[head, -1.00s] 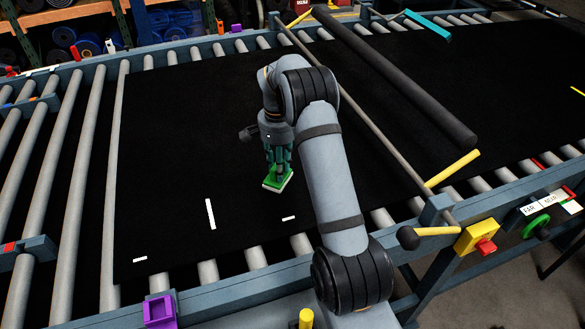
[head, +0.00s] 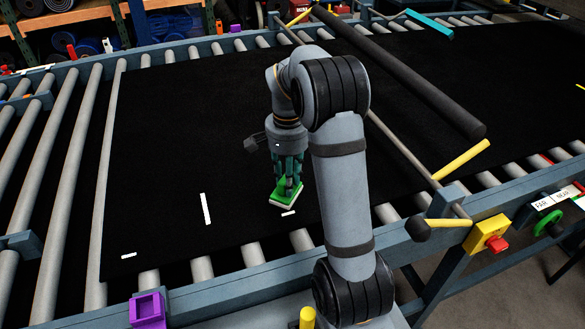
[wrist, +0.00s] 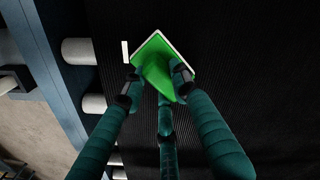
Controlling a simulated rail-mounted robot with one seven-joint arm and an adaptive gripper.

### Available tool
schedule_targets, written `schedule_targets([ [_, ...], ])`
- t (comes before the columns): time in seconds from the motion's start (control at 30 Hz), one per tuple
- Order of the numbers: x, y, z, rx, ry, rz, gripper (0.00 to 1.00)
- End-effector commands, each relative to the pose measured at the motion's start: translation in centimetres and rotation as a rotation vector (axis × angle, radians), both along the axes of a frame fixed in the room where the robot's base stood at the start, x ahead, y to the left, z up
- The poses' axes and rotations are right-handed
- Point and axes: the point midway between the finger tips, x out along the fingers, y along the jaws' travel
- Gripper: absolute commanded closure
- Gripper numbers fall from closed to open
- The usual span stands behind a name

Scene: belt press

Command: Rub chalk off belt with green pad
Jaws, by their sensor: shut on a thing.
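My gripper (head: 287,186) is shut on the green pad (head: 284,195), which has a green top and a white underside. The pad is low over the black belt (head: 160,130), at or very near its surface; I cannot tell if it touches. A short white chalk mark (head: 288,213) lies just in front of the pad. It also shows in the wrist view (wrist: 125,52), beside the pad's left corner. A longer chalk mark (head: 206,208) lies to the left on the belt, and another short one (head: 129,256) is near the belt's front left corner. In the wrist view the fingers grip the pad (wrist: 158,66).
Rollers (head: 70,180) and the blue frame rail (head: 230,289) border the belt. A purple holder (head: 148,309) sits on the front rail. A long dark roller bar (head: 400,75) crosses the belt at right, with a yellow handle (head: 462,159). The belt's left part is open.

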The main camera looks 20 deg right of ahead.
Motion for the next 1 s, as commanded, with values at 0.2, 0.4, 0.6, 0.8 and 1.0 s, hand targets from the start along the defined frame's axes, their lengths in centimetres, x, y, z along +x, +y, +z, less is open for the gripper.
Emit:
schedule_targets([
  [0.2,-1.9,-0.1,-0.3,0.000,0.004,-0.001,0.97],
  [0.4,-3.3,-0.2,0.3,0.000,0.003,-0.001,0.97],
  [0.6,-3.2,-0.2,3.2,0.001,0.002,-0.001,0.97],
  [0.8,-3.2,-0.2,4.9,0.001,0.001,-0.001,0.97],
  [1.0,-3.1,-0.2,6.5,0.000,0.000,-0.001,0.97],
])
